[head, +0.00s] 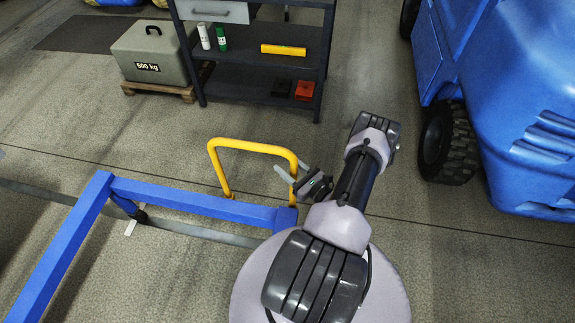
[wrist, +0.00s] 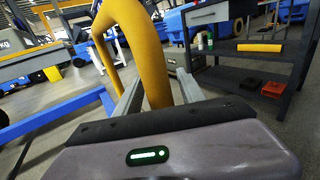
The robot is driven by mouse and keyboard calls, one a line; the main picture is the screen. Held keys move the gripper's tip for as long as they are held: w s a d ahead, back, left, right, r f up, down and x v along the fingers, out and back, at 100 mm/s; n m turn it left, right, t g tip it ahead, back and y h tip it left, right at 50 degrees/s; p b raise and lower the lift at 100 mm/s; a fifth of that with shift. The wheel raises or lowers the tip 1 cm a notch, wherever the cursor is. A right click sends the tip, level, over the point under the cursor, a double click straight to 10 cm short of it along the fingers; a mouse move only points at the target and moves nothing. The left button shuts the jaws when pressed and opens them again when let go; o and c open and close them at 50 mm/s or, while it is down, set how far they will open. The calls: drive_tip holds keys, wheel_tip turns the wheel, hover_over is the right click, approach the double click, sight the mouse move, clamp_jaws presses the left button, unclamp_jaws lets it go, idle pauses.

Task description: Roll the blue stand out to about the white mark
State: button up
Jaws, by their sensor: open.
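The blue stand (head: 190,201) is a low frame of blue beams on the floor at the left of the head view. A yellow handle (head: 250,147) rises in a hoop from its far side. My gripper (head: 291,173) is open at the handle's right upright. In the wrist view, the yellow handle (wrist: 150,55) passes between the spread fingers of my gripper (wrist: 157,88). I cannot tell whether either finger touches it.
A dark shelf unit (head: 238,66) stands behind the handle, with a grey 500 kg weight (head: 150,52) on a pallet beside it. A blue vehicle (head: 520,110) with black tyres fills the right. A flat grey strip (head: 45,192) runs along the floor; bare floor lies behind the stand.

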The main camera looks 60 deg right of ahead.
drive_tip(key=shift+s, duration=0.15)
drive_tip(key=s+a+p, duration=0.1)
drive_tip(key=s, duration=0.7)
drive_tip(key=s+a+p, duration=0.2)
drive_tip(key=s, duration=0.6)
drive_tip(key=shift+s+a+p, duration=0.25)
drive_tip(key=shift+s+p, duration=0.05)
drive_tip(key=shift+s, duration=0.1)
